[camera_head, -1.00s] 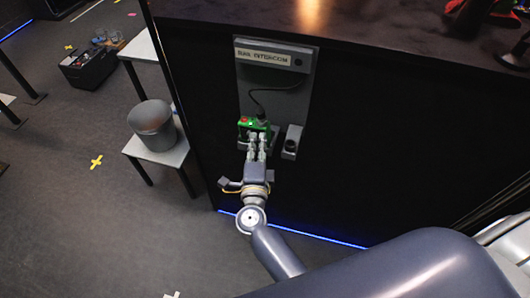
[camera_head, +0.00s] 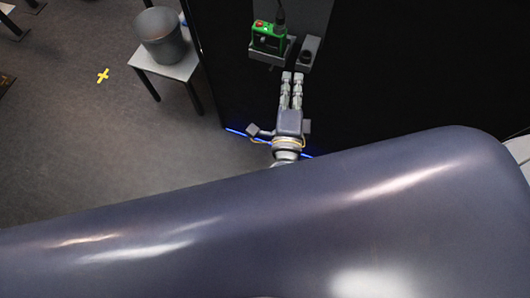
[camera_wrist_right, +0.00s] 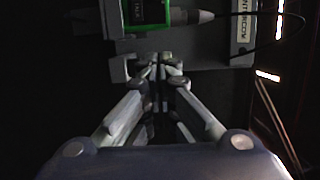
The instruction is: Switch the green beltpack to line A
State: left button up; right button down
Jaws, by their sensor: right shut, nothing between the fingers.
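The green beltpack (camera_head: 268,38) sits in a grey holder on the panel, with an orange-red button on its top left and a dark cable going up from it. In the right wrist view the beltpack (camera_wrist_right: 146,12) is at the top, cut off by the frame edge, with its cable plug to the right. My right gripper (camera_head: 292,76) is shut and empty, just below the beltpack and slightly to its right, apart from it in the head view. It also shows in the right wrist view (camera_wrist_right: 160,68). The line setting is too small to read. My left gripper is out of view.
A grey empty holder (camera_head: 308,52) is right of the beltpack. The intercom plate (camera_wrist_right: 243,25) shows in the wrist view. A grey bucket (camera_head: 162,38) stands on a white stool (camera_head: 176,69) at left. My own large arm link fills the lower head view.

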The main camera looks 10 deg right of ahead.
jog(key=s+a+f+n+g+y, duration=0.1)
jog(key=f+n, duration=0.4)
jog(key=f, duration=0.5)
jog(key=s+a+f+n+g+y, duration=0.2)
jog(key=s+a+f+n+y, duration=0.1)
jog(key=f, duration=0.7)
jog(key=s+a+f+n+g+y, duration=0.1)
jog(key=s+a+f+n+y, duration=0.2)
jog(key=f+n, duration=0.5)
jog(key=shift+a+f+g+y+b, duration=0.5)
jog(key=shift+f+y, duration=0.4)
jog(key=shift+f, duration=0.5)
jog(key=shift+s+a, duration=0.1)
jog(key=shift+s, duration=0.05)
jog(key=s+d+f+n+g, duration=0.3)
jog(key=s+f, duration=0.4)
jog(key=f, duration=0.1)
jog(key=s+d+f+n+g, duration=0.2)
jog(key=s+d+f+g, duration=0.15)
jog(key=s+f, duration=0.45)
jog(key=s+d+f+n+g+h, duration=0.1)
jog(key=s+d+f+g, duration=0.1)
jog(key=s, duration=0.4)
jog(key=s+d+f+n+g+h, duration=0.1)
jog(key=s+d+f+n+g, duration=0.1)
jog(key=s+d+f, duration=0.3)
jog(key=shift+s+d+f+h, duration=0.25)
jog(key=shift+s+d+h, duration=0.05)
jog(key=shift+s+d, duration=0.8)
